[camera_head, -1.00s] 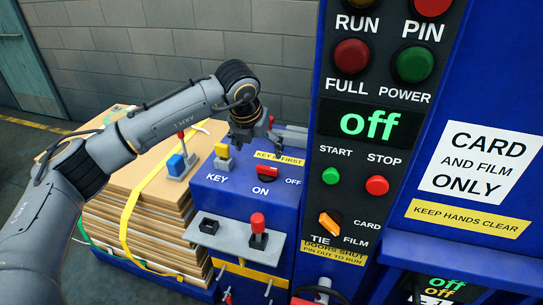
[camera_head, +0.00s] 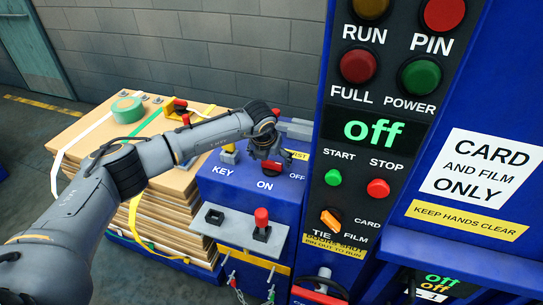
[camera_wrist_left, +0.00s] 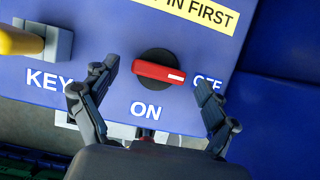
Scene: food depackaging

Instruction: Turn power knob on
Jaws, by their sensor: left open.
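The power knob (camera_head: 270,168) is a red bar on a black round base, on the blue panel between the ON and OFF labels. In the wrist view the knob (camera_wrist_left: 158,71) lies nearly level, its white mark at the right end, towards OFF. My left gripper (camera_head: 266,150) is above the knob and partly covers it in the head view. In the wrist view my left gripper (camera_wrist_left: 157,78) is open, one finger on each side of the knob. I cannot tell whether a finger touches it. The display (camera_head: 371,132) reads "off". My right gripper is out of view.
A yellow key (camera_wrist_left: 20,41) stands in a grey holder left of the knob. A red-topped lever (camera_head: 261,222) is on a grey plate below. The black button column (camera_head: 345,205) rises close to the right. Strapped cardboard (camera_head: 90,150) is stacked on the left.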

